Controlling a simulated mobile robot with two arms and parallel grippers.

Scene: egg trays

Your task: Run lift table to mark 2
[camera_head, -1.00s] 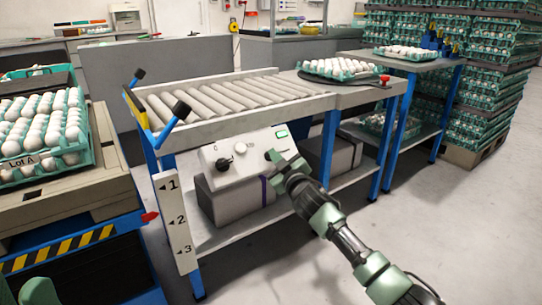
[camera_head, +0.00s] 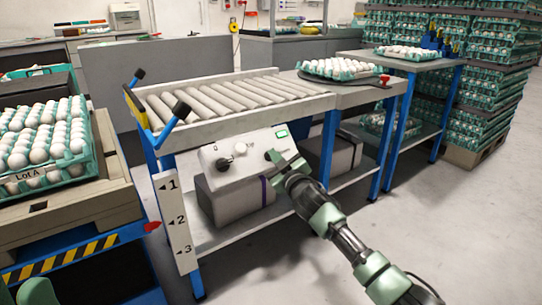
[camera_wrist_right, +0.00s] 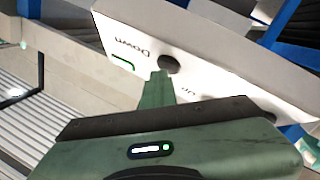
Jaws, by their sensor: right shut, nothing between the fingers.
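The lift table (camera_head: 70,212) at the left carries a tray of eggs marked Lot A. Its red pointer (camera_head: 152,226) is close to the level of the arrow for mark 2 on the white scale (camera_head: 178,222), slightly lower in the picture. My right gripper (camera_head: 272,157) is shut and empty at the white control panel (camera_head: 232,160). In the right wrist view, its fingertips (camera_wrist_right: 159,76) are at a dark round button (camera_wrist_right: 168,63) near the "Down" label; whether they press it cannot be told. My left gripper is not clearly in view.
A roller conveyor (camera_head: 160,107) stands above the panel, with an egg tray (camera_head: 340,77) at its far end. A blue-legged side table (camera_head: 425,66) and tall stacks of egg trays (camera_head: 490,90) stand at the right. The floor at the right front is clear.

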